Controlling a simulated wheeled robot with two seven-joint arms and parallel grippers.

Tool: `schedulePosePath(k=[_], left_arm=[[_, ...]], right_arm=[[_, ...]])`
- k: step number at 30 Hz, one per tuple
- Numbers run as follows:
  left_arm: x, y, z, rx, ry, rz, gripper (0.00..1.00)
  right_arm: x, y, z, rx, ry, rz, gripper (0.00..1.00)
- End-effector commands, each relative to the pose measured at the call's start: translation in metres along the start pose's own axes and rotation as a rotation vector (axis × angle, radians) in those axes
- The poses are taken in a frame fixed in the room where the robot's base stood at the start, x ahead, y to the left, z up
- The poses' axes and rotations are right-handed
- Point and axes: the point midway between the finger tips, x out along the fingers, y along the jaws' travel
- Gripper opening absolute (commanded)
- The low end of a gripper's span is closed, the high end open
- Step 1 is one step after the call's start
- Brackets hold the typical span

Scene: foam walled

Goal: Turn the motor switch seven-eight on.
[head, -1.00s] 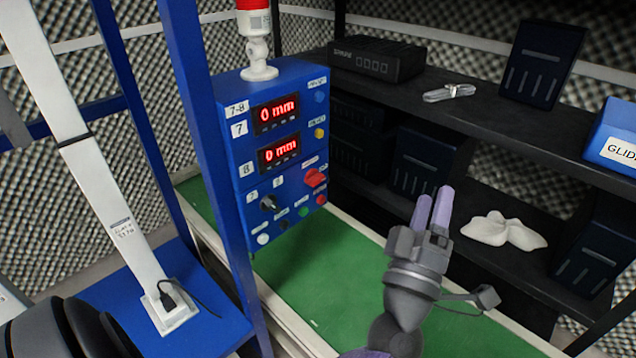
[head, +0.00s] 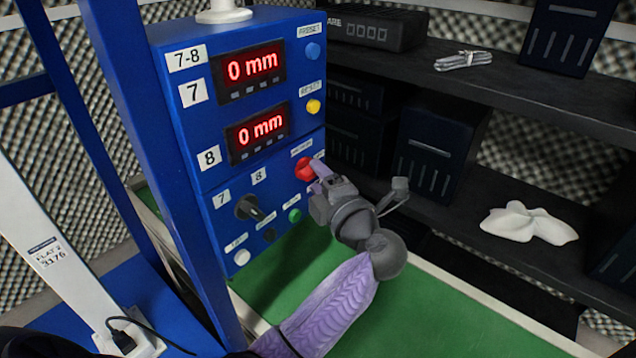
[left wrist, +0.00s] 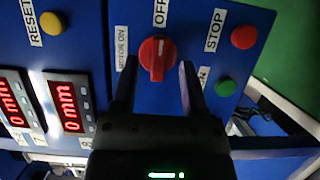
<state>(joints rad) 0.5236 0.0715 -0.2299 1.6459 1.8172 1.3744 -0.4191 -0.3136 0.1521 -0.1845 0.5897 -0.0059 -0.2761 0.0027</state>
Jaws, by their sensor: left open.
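The blue control panel (head: 200,130) bears the label 7-8 and two displays reading 0 mm. The red rotary motor switch (head: 304,168) sits at its right side, partly hidden by my left gripper (head: 318,176) in the head view. In the left wrist view the red switch (left wrist: 157,56) shows whole, between the labels MOTOR ON and OFF, its grip bar in line with OFF. My left gripper (left wrist: 157,72) is open, one finger on each side of the switch, with gaps visible. Whether the fingers reach the knob's depth is unclear. My right gripper is not in view.
A red STOP button (left wrist: 244,37) and a green button (left wrist: 225,87) sit close by the switch. A black selector (head: 248,208) is lower left on the panel. Dark shelves (head: 520,110) stand at right; the green surface (head: 420,300) below is clear.

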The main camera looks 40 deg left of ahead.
Motion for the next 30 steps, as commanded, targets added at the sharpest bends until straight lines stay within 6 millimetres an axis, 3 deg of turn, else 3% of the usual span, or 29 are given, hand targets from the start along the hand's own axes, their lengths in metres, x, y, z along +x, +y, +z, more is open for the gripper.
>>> schedulePosePath(k=[10,18,30], left_arm=[[0.0096,0.0008,-0.0003,-0.001,0.000,0.000,0.56],[0.0093,0.0006,-0.0002,-0.001,0.000,0.000,0.00],[0.0089,-0.0010,0.0000,-0.018,-0.001,0.007,0.00]], right_arm=[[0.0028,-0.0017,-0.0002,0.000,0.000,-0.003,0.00],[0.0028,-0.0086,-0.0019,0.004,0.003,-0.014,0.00],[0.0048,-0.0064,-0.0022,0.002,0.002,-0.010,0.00]])
